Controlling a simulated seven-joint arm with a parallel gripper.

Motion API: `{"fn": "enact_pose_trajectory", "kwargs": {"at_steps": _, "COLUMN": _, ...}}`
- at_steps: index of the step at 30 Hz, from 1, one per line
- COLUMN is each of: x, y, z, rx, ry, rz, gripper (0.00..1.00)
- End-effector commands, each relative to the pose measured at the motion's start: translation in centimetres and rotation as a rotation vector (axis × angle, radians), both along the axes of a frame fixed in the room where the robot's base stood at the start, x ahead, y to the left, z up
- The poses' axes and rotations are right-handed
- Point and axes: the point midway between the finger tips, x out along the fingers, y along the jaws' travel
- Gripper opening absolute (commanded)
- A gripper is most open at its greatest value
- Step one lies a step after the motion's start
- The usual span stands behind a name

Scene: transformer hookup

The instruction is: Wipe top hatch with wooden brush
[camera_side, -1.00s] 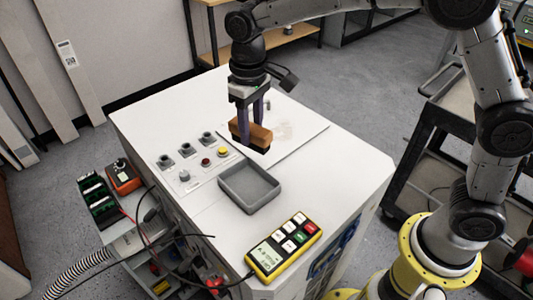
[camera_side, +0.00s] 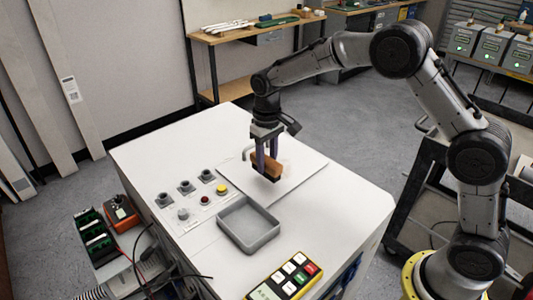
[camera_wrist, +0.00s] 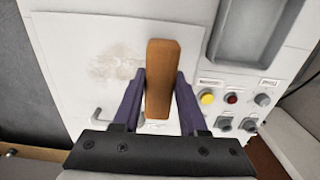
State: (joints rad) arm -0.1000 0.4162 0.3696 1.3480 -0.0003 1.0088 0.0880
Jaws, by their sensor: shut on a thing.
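The wooden brush (camera_side: 267,164) is a brown block with dark bristles underneath. My gripper (camera_side: 267,158) is shut on it, with a purple finger on each side. The brush is over the top hatch (camera_side: 306,172), a pale square panel on the white cabinet. I cannot tell whether the bristles touch the hatch. In the wrist view the brush (camera_wrist: 161,80) stands between the fingers, and a brownish smudge (camera_wrist: 118,66) shows on the hatch (camera_wrist: 70,40) beside it. A bent hatch handle (camera_wrist: 100,115) shows near the left finger.
A grey open tray (camera_side: 248,224) sits on the cabinet top in front of the hatch. Buttons and knobs (camera_side: 205,199) are left of it. A yellow handheld controller (camera_side: 284,278) lies at the near edge. A dark cart (camera_side: 415,185) stands right of the cabinet.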

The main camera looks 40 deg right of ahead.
Motion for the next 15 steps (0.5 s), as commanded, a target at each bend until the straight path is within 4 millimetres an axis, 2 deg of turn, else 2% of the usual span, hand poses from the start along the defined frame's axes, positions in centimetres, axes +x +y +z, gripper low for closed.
{"fn": "enact_pose_trajectory", "kwargs": {"at_steps": 11, "x": -0.1, "y": 0.0, "z": -3.8, "rx": 0.000, "ry": 0.004, "rz": 0.000, "gripper": 0.00}}
{"fn": "enact_pose_trajectory", "kwargs": {"at_steps": 15, "x": 0.0, "y": -1.2, "z": -4.3, "rx": 0.000, "ry": -0.001, "rz": -0.003, "gripper": 0.00}}
